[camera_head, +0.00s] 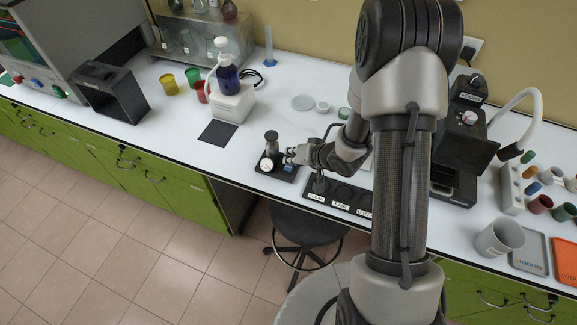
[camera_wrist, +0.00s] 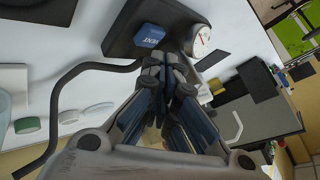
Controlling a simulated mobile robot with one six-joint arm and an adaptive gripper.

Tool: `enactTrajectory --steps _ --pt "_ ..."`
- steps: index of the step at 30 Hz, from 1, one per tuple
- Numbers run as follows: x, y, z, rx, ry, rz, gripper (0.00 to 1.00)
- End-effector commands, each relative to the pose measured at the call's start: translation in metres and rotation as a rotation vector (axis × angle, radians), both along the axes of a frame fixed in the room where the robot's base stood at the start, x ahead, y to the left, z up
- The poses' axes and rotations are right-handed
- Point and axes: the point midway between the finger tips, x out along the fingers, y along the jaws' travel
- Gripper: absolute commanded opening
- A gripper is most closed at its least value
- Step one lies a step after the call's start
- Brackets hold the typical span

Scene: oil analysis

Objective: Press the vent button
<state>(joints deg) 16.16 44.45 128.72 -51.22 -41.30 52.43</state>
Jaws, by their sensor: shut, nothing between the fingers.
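The vent button is a blue block marked VENT (camera_wrist: 150,35) on a dark base plate (camera_wrist: 118,42), at the top of the wrist view. In the head view its blue top (camera_head: 289,168) shows small, just below my fingertips. A round white gauge (camera_wrist: 201,40) stands beside it on the same unit, also seen in the head view (camera_head: 266,164). My gripper (camera_wrist: 167,62) is shut and empty, its fingertips close to the button's near side. I cannot tell whether they touch it. In the head view my gripper (camera_head: 290,156) reaches left over the unit.
A labelled black rack (camera_head: 340,195) lies right of the unit along the bench's front edge. A white device with a blue bottle (camera_head: 228,85) and a dark mat (camera_head: 217,132) stand to the left. A grey mug (camera_head: 498,238) and trays are at the right.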

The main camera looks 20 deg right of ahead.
Motion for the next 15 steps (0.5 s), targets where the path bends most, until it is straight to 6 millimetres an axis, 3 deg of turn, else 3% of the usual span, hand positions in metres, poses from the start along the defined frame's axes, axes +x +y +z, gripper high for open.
enactTrajectory --steps 15 --pt "0.0 0.0001 -0.0088 -0.001 0.0 0.001 0.0"
